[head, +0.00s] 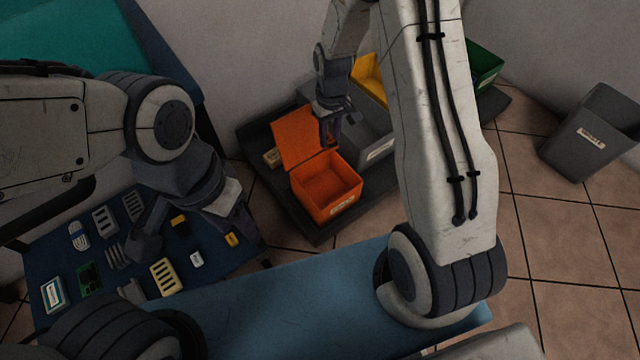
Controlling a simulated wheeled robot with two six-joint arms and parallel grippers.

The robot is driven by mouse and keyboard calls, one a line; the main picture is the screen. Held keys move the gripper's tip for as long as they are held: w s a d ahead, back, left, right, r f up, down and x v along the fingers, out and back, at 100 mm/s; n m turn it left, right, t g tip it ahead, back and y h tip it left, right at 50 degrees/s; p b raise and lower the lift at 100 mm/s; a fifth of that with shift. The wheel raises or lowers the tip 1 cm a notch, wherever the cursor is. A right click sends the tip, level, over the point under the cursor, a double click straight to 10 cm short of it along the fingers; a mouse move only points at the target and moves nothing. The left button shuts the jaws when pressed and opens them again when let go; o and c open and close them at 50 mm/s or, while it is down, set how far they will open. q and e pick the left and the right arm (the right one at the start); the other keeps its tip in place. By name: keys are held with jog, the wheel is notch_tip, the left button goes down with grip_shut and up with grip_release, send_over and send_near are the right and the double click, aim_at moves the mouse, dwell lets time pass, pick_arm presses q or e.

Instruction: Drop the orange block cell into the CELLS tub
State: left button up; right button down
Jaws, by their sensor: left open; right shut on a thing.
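The orange tub (325,205) stands on a dark tray with its orange lid (297,140) raised; a pale label on its front is too small to read. My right gripper (330,132) is at the lid's right edge and appears shut on the lid. My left gripper (244,232) is open, pointing down over the right side of the dark blue work surface. A small orange block (232,240) lies beside its fingertips; I cannot tell whether they touch. A second orange block with a dark part (180,223) lies further left.
The dark blue surface (215,270) carries several pale slotted parts, a green board (90,278) and a small white piece (196,259). Grey, yellow (369,78) and green (485,63) bins stand behind the orange tub. A grey bin (590,135) stands far right.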

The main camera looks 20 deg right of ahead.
jog(key=f+n, duration=0.1)
jog(key=n, duration=0.2)
jog(key=f+n+b, duration=0.1)
jog(key=n, duration=0.2)
jog(key=w+d+f+n, duration=0.1)
jog(key=f+n, duration=0.1)
jog(key=n, duration=0.1)
jog(key=shift+w+n+b, duration=0.1)
jog(key=shift+n+b, duration=0.2)
jog(key=shift+n, duration=0.1)
notch_tip(320, 180, down, 10)
jog(key=w+d+n+b, duration=0.1)
jog(key=n+b, duration=0.7)
jog(key=n, duration=0.5)
jog(key=shift+f+n, duration=0.25)
jog(key=shift+n, duration=0.05)
jog(key=c, duration=0.5)
grip_release()
jog(key=shift+r, duration=0.15)
